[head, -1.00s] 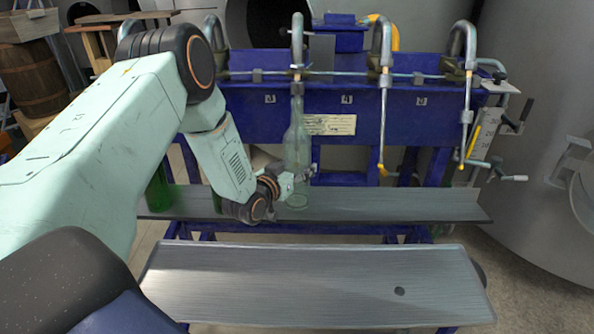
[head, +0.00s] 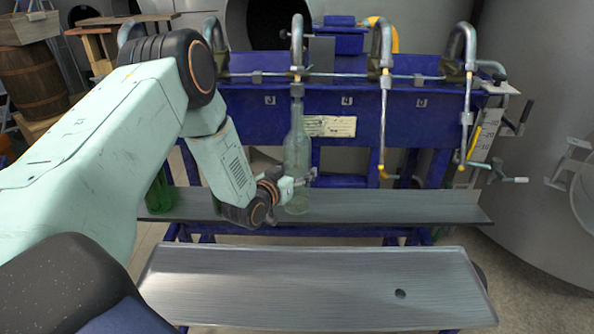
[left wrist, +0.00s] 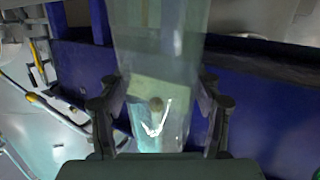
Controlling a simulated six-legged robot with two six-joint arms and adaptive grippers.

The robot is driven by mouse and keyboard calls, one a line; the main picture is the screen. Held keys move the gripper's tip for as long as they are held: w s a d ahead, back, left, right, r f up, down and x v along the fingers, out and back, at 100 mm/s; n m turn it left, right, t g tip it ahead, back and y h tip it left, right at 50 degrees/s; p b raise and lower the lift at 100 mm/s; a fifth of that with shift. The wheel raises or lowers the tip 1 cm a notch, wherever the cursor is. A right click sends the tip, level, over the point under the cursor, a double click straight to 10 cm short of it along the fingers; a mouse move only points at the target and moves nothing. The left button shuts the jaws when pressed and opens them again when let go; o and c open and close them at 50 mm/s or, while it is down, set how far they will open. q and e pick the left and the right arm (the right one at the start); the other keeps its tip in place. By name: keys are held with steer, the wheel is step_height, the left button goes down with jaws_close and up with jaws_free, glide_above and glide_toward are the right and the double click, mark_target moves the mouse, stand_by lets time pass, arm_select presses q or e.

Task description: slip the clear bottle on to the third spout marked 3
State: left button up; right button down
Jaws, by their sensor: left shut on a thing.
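The clear bottle (head: 297,150) stands nearly upright in the head view, its base over the far grey shelf. My left gripper (head: 305,181) is shut on its lower body. In the left wrist view the see-through bottle (left wrist: 158,60) lies between the fingers of the left gripper (left wrist: 160,112). The third spout (head: 297,38) is a bent grey pipe straight above the bottle, near the "3" label (head: 270,100). The bottle's mouth is right under or around the spout's lower end; I cannot tell which. My right gripper is out of view.
The far shelf (head: 400,205) carries green bottles (head: 159,192) at its left, partly behind my arm. Two spouts with long hanging tubes (head: 383,130) are to the right. The near shelf (head: 300,285) is clear. A blue filler frame (head: 240,95) stands behind.

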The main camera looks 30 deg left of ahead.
arm_select(q)
steer(key=shift+f+b, duration=0.45)
steer(key=shift+f, duration=0.05)
stand_by(0.5)
steer(key=o, duration=1.5)
steer(key=shift+s, duration=0.1)
steer(key=shift+o, duration=0.7)
steer(key=shift+f, duration=0.2)
steer(key=s+r, duration=0.2)
steer(key=s, duration=0.9)
steer(key=shift+s+d+r, duration=0.2)
steer(key=shift+s+d, duration=0.15)
steer(key=shift+s, duration=0.05)
steer(key=shift+w, duration=0.15)
steer(key=w, duration=0.4)
steer(key=w+f, duration=0.1)
steer(key=w, duration=0.2)
steer(key=w+f, duration=0.1)
steer(key=w, duration=0.3)
steer(key=shift+w+a+f, duration=0.1)
steer(key=shift+w+a, duration=0.2)
steer(key=shift+s, duration=0.15)
